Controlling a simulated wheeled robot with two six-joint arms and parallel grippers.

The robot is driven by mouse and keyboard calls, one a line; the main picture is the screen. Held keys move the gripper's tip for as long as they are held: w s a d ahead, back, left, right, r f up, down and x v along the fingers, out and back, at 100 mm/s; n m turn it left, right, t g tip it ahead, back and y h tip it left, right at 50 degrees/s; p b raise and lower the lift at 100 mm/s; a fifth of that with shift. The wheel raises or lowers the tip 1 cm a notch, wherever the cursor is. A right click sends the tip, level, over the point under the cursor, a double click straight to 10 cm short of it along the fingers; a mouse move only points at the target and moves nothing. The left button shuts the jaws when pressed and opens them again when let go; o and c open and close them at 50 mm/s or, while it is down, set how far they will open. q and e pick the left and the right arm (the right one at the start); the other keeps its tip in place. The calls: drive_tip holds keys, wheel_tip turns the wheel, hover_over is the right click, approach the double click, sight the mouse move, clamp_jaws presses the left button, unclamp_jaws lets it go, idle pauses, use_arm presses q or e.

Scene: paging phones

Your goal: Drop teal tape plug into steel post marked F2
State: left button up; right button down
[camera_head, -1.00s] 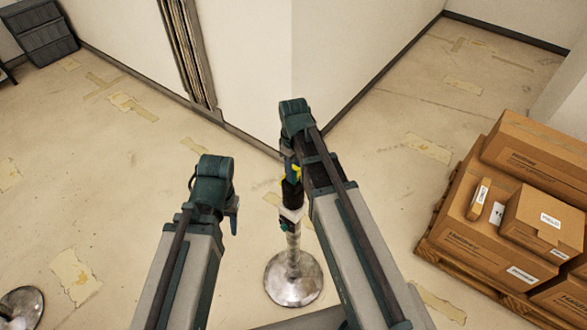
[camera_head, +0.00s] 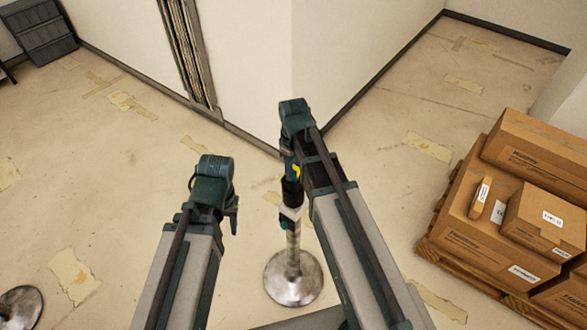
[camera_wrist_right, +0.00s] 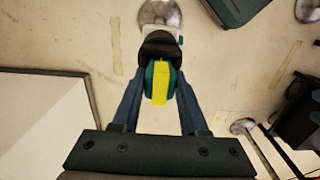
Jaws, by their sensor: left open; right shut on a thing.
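The teal plug with a yellow band (camera_wrist_right: 160,82) sits between the fingers of my right gripper (camera_wrist_right: 160,75) in the right wrist view. The right gripper is shut on it. A steel post (camera_head: 293,245) with a dark top and round base stands directly below the right gripper (camera_head: 291,172). In the wrist view the plug overlaps the post's dark top (camera_wrist_right: 160,46); I cannot tell whether it is inside or just above. No F2 mark is readable. My left gripper (camera_head: 231,210) is open and empty, left of the post.
Cardboard boxes (camera_head: 470,235) are stacked on a pallet at the right. A wall corner (camera_head: 290,80) stands behind the post. Another round metal base (camera_head: 20,305) is at the lower left. Open floor (camera_head: 110,190) lies to the left.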

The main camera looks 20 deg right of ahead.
sight(294, 168)
drive_tip(key=shift+f, duration=0.15)
drive_tip(key=shift+r, duration=0.3)
drive_tip(key=shift+r+p, duration=0.6)
drive_tip(key=shift+p, duration=0.2)
drive_tip(key=shift+f+b, duration=0.9)
idle(0.4)
drive_tip(key=c, duration=0.7)
unclamp_jaws()
drive_tip(key=shift+r, duration=0.1)
wheel_tip(294, 168, up, 11)
drive_tip(key=p, duration=1.1)
